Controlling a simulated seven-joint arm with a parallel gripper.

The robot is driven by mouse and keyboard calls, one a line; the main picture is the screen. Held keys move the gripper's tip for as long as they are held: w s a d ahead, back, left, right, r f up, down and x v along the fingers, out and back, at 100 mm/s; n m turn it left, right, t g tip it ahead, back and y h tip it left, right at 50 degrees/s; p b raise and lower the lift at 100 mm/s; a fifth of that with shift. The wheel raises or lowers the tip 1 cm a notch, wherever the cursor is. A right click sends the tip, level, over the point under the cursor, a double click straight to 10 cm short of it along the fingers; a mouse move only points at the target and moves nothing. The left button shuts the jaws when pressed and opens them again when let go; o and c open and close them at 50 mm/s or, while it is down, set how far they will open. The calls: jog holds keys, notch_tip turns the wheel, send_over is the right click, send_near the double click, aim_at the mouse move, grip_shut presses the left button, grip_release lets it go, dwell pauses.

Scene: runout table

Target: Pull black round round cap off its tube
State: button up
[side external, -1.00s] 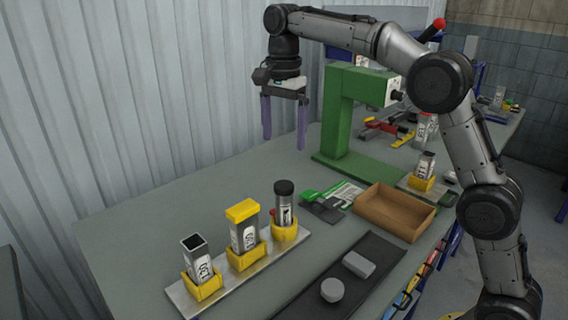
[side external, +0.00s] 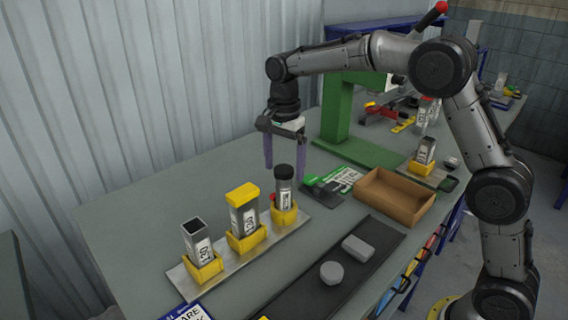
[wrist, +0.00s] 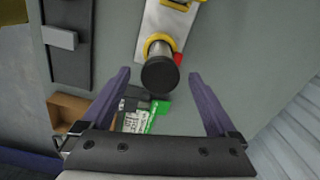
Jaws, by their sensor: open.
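The black round cap (side external: 285,171) sits on top of a grey metal tube (side external: 284,196), which stands upright in a yellow holder (side external: 284,215) at the right end of a metal plate. My gripper (side external: 284,168) is open, fingers pointing down, right at the cap in the side view; the distance in depth is hard to judge there. In the wrist view the cap (wrist: 160,75) shows from above, just beyond and between the two spread purple fingers (wrist: 158,75). Nothing is between the fingertips in contact with either one.
A square tube with a yellow cap (side external: 242,195) and an open square tube (side external: 196,237) stand in holders on the same plate. A green stand (side external: 345,125) rises behind.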

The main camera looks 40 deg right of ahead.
aim_at(284, 168)
grip_shut()
dwell(0.8)
jog(key=shift+r, duration=2.5)
dwell(2.1)
